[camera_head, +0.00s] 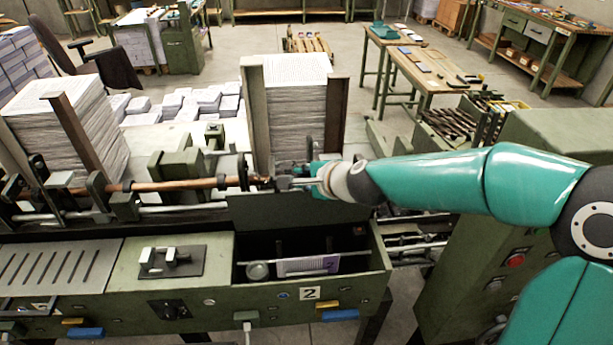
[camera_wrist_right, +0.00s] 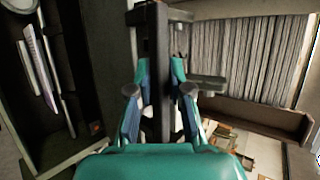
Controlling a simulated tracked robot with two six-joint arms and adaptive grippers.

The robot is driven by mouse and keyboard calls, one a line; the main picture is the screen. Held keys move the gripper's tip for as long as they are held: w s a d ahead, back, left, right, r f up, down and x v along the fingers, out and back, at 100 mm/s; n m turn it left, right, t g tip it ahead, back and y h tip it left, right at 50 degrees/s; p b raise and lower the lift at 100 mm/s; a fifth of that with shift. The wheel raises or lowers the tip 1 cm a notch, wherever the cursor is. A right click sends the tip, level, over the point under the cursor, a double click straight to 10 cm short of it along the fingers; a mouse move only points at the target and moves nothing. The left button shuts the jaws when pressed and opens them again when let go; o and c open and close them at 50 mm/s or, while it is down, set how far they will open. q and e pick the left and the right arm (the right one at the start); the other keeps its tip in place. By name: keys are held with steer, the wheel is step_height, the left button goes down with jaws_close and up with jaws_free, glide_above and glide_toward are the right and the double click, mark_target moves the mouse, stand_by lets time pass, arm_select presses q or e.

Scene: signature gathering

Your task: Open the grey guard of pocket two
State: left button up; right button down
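Pocket two is the dark open box behind the number 2 plate (camera_head: 309,293). Its dark grey guard (camera_head: 295,211) stands raised along the pocket's back edge. My right gripper (camera_head: 300,178) is at the guard's top edge. In the right wrist view its fingers (camera_wrist_right: 158,78) close in on both sides of a dark bar (camera_wrist_right: 157,45), seemingly the guard's handle. The exact contact is partly hidden. My left gripper is not in view.
A tall paper stack (camera_head: 296,115) between upright posts stands just behind the gripper. A copper-coloured rod (camera_head: 180,185) with clamps runs to the left. A slotted grey plate (camera_head: 55,268) lies flat at left. A green cabinet (camera_head: 500,240) stands at right, under my arm.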

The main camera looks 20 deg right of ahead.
steer(key=c, duration=1.2)
jaws_free()
steer(key=shift+d, duration=0.35)
steer(key=shift+o, duration=0.2)
steer(key=shift+a, duration=0.2)
steer(key=shift+w, duration=0.1)
steer(key=shift+s+d+r, duration=0.15)
steer(key=shift+s+r, duration=0.05)
steer(key=shift+s, duration=0.3)
steer(key=s+d, duration=0.1)
steer(key=s, duration=1.1)
steer(key=shift+d, duration=0.35)
